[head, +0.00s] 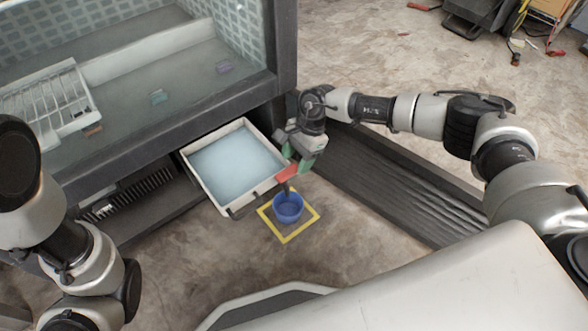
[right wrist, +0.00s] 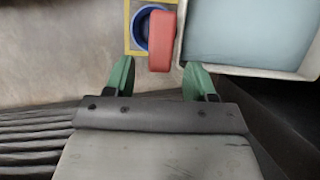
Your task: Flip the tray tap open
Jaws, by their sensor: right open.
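The tray (head: 191,176) is pulled out from under the glass cabinet and holds pale blue liquid. Its red tap handle (head: 287,173) is at the tray's right front corner, and it also shows in the right wrist view (right wrist: 162,40). My right gripper (head: 302,158) has green fingers and is beside the tap. In the right wrist view the gripper (right wrist: 158,72) is open, with the red handle just beyond and between its fingertips; I see no clear contact. My left arm shows at the left, but its gripper is out of view.
A blue bucket (head: 288,208) stands below the tap on a yellow-edged square (head: 287,239). The glass-fronted cabinet (head: 170,112) is behind the tray. A dark ridged strip (head: 385,190) runs along the floor at the right. Bare floor lies in front of the bucket.

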